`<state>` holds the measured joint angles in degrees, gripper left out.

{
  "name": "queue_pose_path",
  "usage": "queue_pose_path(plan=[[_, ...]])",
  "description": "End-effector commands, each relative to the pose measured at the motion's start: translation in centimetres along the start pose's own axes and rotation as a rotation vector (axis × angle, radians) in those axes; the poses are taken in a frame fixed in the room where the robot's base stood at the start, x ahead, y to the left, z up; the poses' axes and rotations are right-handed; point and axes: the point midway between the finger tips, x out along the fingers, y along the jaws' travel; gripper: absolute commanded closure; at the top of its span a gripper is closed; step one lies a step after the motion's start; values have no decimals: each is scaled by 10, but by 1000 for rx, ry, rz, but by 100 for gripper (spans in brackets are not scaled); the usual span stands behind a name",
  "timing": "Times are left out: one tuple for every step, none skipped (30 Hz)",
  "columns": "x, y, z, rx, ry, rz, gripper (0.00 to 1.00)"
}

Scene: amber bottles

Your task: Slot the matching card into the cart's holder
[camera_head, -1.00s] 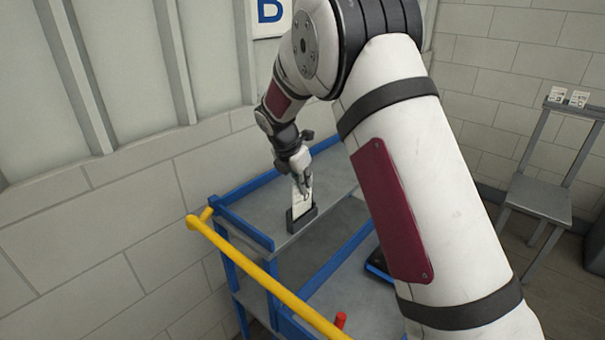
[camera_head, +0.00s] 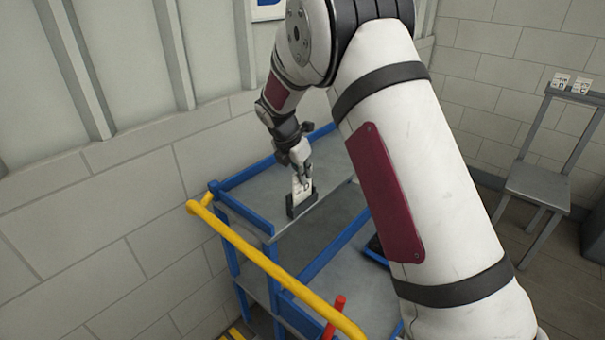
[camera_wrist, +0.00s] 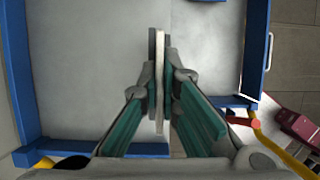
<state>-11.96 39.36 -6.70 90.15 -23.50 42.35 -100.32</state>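A white card (camera_head: 300,187) stands upright at the dark card holder (camera_head: 290,207) on the cart's (camera_head: 252,214) grey top shelf. Its lower end appears to be inside the holder's slot; the exact depth is hidden. My gripper (camera_head: 303,178) points down above the holder, with its fingers around the card's upper part. In the wrist view the card (camera_wrist: 159,85) is a thin white edge between my teal-padded fingers, with the dark holder (camera_wrist: 152,45) alongside it. The fingers appear shut on the card.
The cart has blue rails and a yellow handle (camera_head: 262,262) at its near left. A red stick-like thing (camera_head: 334,312) stands near the handle. A grey chair (camera_head: 540,186) with small printed cards (camera_head: 571,83) on its backrest stands at the right. The wall is close on the left.

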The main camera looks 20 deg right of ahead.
Motion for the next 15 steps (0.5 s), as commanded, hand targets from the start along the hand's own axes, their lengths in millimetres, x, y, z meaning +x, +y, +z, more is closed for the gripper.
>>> queue_pose_path(plan=[[1, 0, 0, 0, 0, 0, 100], [2, 0, -1, 0, 0, -1, 100], [2, 0, -1, 0, 0, -1, 100], [3, 0, -1, 0, 0, -1, 100], [3, 0, -1, -1, 0, -1, 100], [4, 0, -2, -1, 0, -1, 100], [4, 0, -2, -1, 0, -1, 100], [5, 0, -2, -1, 0, -1, 100], [6, 0, -2, -1, 0, -1, 100], [6, 0, -2, -1, 0, -1, 100], [7, 0, -3, -1, 0, -1, 100], [7, 0, -3, -1, 0, 0, 100], [8, 0, -3, -1, 0, 0, 100], [8, 0, -4, -1, 0, 0, 100], [9, 0, -4, -1, 0, 0, 100]])
